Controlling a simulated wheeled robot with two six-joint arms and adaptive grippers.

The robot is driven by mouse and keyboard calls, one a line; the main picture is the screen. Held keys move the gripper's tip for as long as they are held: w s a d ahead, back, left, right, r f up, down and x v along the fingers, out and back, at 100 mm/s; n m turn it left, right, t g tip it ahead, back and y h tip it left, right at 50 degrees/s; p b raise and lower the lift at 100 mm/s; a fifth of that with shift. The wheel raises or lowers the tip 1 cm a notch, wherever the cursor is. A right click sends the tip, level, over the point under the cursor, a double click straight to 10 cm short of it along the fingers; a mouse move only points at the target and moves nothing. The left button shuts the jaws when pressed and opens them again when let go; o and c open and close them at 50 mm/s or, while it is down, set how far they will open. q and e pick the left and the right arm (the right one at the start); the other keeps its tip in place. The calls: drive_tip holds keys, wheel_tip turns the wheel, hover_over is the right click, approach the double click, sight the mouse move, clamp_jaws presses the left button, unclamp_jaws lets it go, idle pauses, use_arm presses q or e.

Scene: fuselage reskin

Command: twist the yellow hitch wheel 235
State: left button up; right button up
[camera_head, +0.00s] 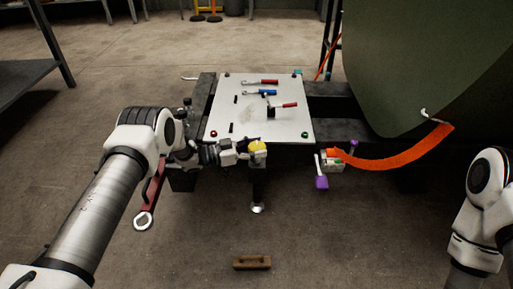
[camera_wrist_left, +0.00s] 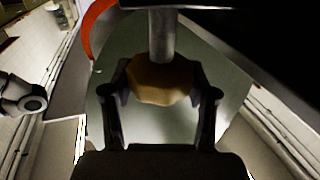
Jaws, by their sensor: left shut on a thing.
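The yellow hitch wheel (camera_head: 258,147) sits at the near edge of the white-topped cart, above a dark post with a pale foot. My left gripper (camera_head: 247,149) reaches it from the left and is shut on it. In the left wrist view the wheel (camera_wrist_left: 162,80) shows as a dull yellow, many-sided knob on a grey metal shaft. The two fingers of the left gripper (camera_wrist_left: 162,95) stand on either side of it. My right arm shows at the right edge of the head view, but its gripper is out of view.
The white cart top (camera_head: 225,95) holds red and blue handled tools. A red wrench (camera_head: 149,200) hangs beside my left forearm. An orange strap (camera_head: 395,160) runs to the green fuselage (camera_head: 430,60). A brown block (camera_head: 252,262) lies on the open floor in front.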

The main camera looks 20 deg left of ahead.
sight(257, 145)
use_arm(q)
drive_tip(key=o, duration=1.2)
drive_tip(key=shift+c, duration=0.2)
wheel_tip(257, 145, up, 10)
drive_tip(key=shift+r, duration=0.1)
